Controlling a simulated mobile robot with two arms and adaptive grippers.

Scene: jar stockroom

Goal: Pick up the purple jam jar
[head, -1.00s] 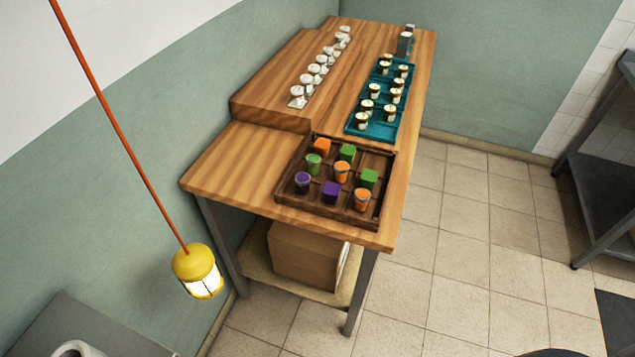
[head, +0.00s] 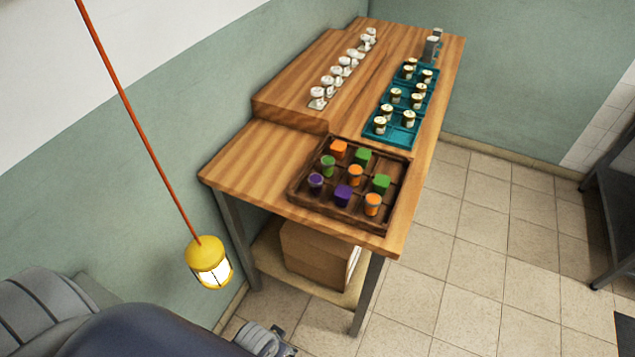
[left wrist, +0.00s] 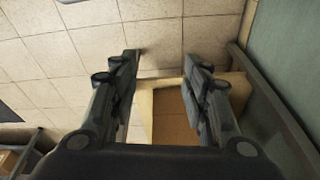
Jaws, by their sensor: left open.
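The purple jam jar (head: 316,182) stands upright in the left front part of a dark wooden compartment tray (head: 330,216) on the near end of the wooden table. A purple cube (head: 342,196) sits to its right, and a green jar (head: 327,166) stands behind it. My left gripper (left wrist: 162,62) is open and empty in the left wrist view, its fingers apart over the tiled floor and a cardboard box. In the head view, my left arm comes in at the bottom left, well short of the tray. My right gripper is not in view.
The tray also holds orange and green jars and cubes. Teal trays (head: 378,131) with several jars stand behind it. A row of white-topped items (head: 336,76) stands on the raised shelf. A yellow lamp (head: 208,262) hangs left of the table. A cardboard box (head: 313,255) sits below.

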